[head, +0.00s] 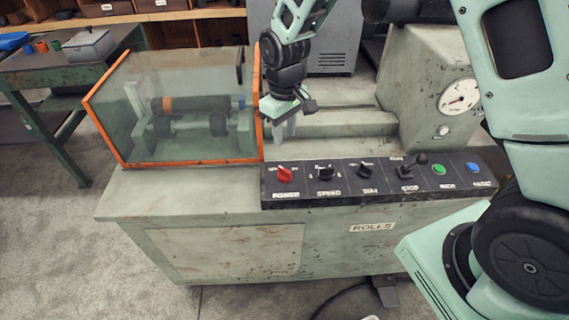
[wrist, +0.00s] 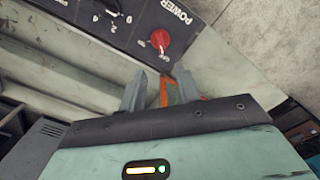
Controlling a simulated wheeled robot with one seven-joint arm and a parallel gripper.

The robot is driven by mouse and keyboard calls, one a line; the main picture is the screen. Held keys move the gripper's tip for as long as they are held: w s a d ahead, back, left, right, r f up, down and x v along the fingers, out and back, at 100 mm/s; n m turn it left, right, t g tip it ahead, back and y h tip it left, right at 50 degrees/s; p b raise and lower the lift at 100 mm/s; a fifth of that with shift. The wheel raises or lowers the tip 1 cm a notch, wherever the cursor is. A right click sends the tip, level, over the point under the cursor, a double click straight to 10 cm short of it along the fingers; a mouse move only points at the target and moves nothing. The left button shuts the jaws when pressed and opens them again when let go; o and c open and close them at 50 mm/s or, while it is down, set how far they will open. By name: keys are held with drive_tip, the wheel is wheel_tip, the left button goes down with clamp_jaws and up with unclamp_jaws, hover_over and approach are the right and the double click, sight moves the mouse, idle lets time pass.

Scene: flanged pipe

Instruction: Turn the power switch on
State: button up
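The power switch (head: 285,174) is a red rotary knob at the left end of the black control panel, above the label POWER. In the wrist view the red knob (wrist: 161,41) lies beyond my fingertips, with nothing between it and the camera. I cannot read its set position with certainty. My gripper (head: 284,131) hangs fingers down above and behind the panel's left end, apart from the knob. In the wrist view my gripper (wrist: 160,82) has its two grey fingers spread, with no object held between them.
The panel (head: 380,181) also carries several black knobs, a green button (head: 438,169) and a blue button (head: 472,167). An orange-framed clear guard (head: 185,110) stands close left of my gripper. A pressure gauge (head: 460,96) is on the housing at right.

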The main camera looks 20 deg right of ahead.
sight(285, 170)
wheel_tip(285, 170, down, 13)
drive_tip(key=shift+r+p, duration=0.2)
drive_tip(key=shift+p, duration=0.8)
drive_tip(key=shift+c, duration=0.3)
clamp_jaws()
